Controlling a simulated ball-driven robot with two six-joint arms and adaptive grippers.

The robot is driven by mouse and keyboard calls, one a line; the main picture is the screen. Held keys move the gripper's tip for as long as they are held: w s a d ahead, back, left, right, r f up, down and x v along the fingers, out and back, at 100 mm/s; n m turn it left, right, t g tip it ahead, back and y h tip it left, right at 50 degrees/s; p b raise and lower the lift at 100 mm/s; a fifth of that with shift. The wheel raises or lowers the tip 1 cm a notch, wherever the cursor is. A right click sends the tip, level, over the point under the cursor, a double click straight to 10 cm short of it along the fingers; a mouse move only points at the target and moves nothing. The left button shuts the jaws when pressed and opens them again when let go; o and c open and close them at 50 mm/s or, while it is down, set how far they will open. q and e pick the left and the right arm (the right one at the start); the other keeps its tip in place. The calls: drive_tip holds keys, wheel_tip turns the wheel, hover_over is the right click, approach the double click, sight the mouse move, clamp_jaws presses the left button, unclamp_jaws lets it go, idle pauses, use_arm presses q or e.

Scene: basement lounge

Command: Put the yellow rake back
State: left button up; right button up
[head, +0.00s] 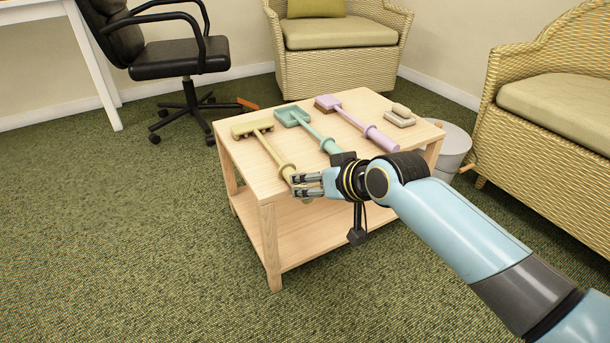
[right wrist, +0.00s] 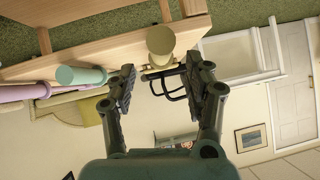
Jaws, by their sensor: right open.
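The yellow rake (head: 252,126) lies on the light wooden table (head: 368,105), its toothed head near the left edge and its handle running toward the front edge. My right gripper (head: 293,186) is open at the handle end, in front of the table's edge. In the right wrist view the round yellow handle end (right wrist: 160,42) shows just beyond and between the open fingertips (right wrist: 161,72), with no clear contact. Part of the handle end is hidden behind my gripper in the head view. My left gripper is not in view.
A teal shovel (head: 293,117) and a lilac tool (head: 345,113) lie parallel on the table, with a small beige object (head: 400,116) at right. A grey bucket (head: 455,145) stands right of the table. Wicker armchairs and a black office chair (head: 180,58) surround it. Carpet at left is clear.

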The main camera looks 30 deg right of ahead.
drive_tip(key=p+v, duration=0.3)
drive_tip(key=v, duration=0.4)
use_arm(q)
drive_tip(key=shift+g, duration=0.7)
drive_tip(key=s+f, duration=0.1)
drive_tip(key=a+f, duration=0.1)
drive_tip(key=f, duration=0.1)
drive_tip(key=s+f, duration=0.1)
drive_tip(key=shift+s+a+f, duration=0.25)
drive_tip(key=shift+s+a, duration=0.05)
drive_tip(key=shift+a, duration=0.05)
use_arm(e)
drive_tip(key=s+f+g, duration=0.3)
drive_tip(key=s, duration=0.6)
drive_tip(key=s+f+n+g+h, duration=0.1)
drive_tip(key=s+f+g, duration=0.2)
drive_tip(key=s, duration=0.7)
drive_tip(key=s+d+f+g+h, duration=0.1)
drive_tip(key=s+f+g, duration=0.2)
drive_tip(key=s, duration=0.7)
drive_tip(key=shift+f, duration=0.3)
drive_tip(key=shift+d, duration=0.2)
